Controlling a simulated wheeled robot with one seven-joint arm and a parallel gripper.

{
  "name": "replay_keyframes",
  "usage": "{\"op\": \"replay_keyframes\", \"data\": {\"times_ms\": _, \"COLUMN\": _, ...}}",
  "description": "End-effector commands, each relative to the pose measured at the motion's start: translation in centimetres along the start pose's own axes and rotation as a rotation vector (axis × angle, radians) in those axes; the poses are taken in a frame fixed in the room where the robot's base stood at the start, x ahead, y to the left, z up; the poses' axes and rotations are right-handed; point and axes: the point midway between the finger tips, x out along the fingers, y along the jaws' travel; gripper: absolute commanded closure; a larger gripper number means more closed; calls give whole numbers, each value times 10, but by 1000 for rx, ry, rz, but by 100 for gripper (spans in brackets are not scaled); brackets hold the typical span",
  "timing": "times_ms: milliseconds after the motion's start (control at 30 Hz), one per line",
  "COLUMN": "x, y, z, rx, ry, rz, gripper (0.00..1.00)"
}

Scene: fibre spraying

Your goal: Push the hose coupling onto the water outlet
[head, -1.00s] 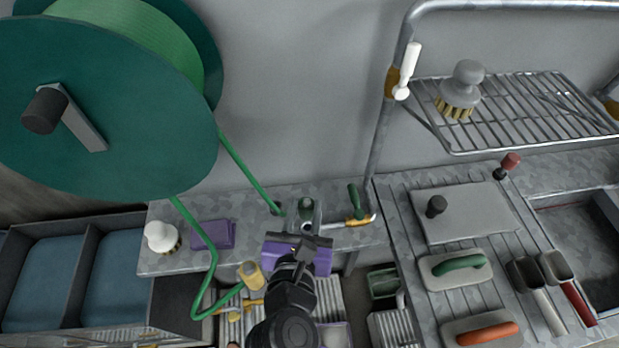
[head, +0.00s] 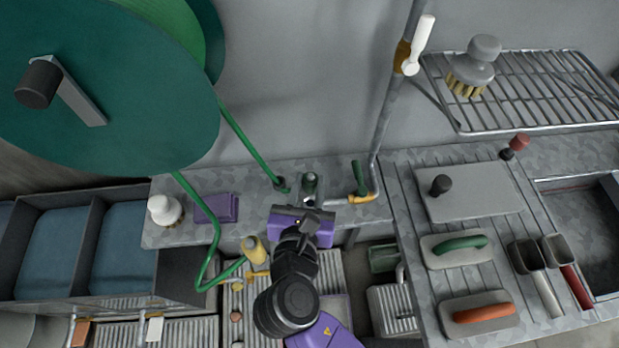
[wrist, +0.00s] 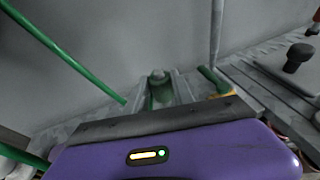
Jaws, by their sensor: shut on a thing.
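My gripper (head: 310,196), with a purple body, reaches over the back counter towards the wall. Its grey fingers are shut on a green piece with a grey top, which I take for the hose coupling (head: 310,183). It also shows between the fingers in the wrist view (wrist: 160,92). The water outlet (head: 332,201) is a grey horizontal pipe end just right of the fingers, with a yellow valve (head: 361,198) and green lever (head: 358,177). The fingers partly hide the coupling, and I cannot tell whether it touches the outlet.
Another length loops to a yellow nozzle (head: 254,249). A purple block (head: 216,208) and white brush (head: 164,209) lie left. A vertical pipe (head: 388,110) stands right.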

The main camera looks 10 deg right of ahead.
Motion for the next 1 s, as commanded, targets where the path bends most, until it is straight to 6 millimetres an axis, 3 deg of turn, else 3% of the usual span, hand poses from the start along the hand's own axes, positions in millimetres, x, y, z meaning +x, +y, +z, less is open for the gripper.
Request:
{"op": "replay_keyframes", "data": {"times_ms": 400, "x": 10, "y": 0, "z": -32, "rx": -1, "ry": 0, "rz": -1, "gripper": 100}}
{"op": "replay_keyframes", "data": {"times_ms": 1000, "x": 11, "y": 0, "z": -35, "rx": 0, "ry": 0, "rz": 0, "gripper": 100}}
